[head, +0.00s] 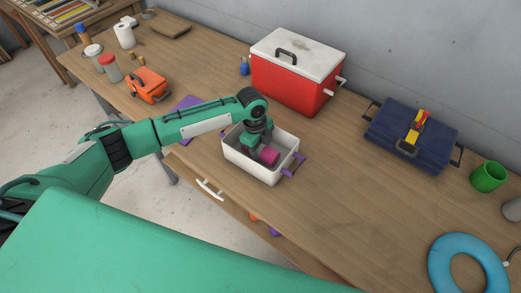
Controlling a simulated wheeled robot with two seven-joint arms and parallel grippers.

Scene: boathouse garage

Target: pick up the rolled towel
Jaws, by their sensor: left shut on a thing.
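The rolled towel (269,156) is a small magenta roll inside a white bin (258,174) with purple handles, near the front edge of the workbench. My left gripper (262,150) points down into the bin and is shut on the towel. The fingers and part of the towel are hidden by the gripper body and the bin walls. My right gripper is not in view.
A red cooler (290,82) with a white lid stands behind the bin. A navy tool bag (408,138), a green cup (488,177) and a blue ring (466,265) lie to the right. An orange box (149,86) is at left. A drawer (212,187) hangs open below.

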